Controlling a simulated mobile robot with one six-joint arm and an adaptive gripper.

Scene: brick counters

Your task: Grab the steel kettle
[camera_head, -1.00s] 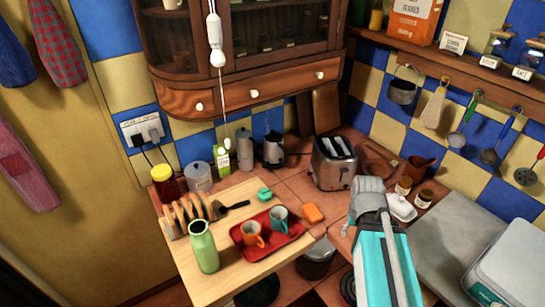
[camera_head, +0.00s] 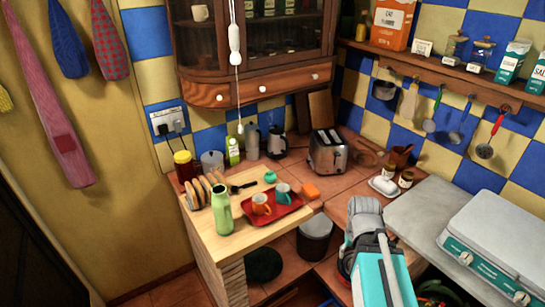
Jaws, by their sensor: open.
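The steel kettle (camera_head: 275,141), with a dark handle and a spout, stands upright at the back of the tiled counter. It is between a grey cylindrical canister (camera_head: 252,140) and the toaster (camera_head: 327,151). Nothing is holding it. My arm, grey with a turquoise part, rises from the bottom right of the view, well short of the kettle. I cannot make out the fingers of my gripper in this view.
A wooden board (camera_head: 196,222) in front holds a green bottle (camera_head: 221,208), a toast rack and a red tray (camera_head: 284,217) with two cups. A cabinet (camera_head: 257,81) hangs above the kettle.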

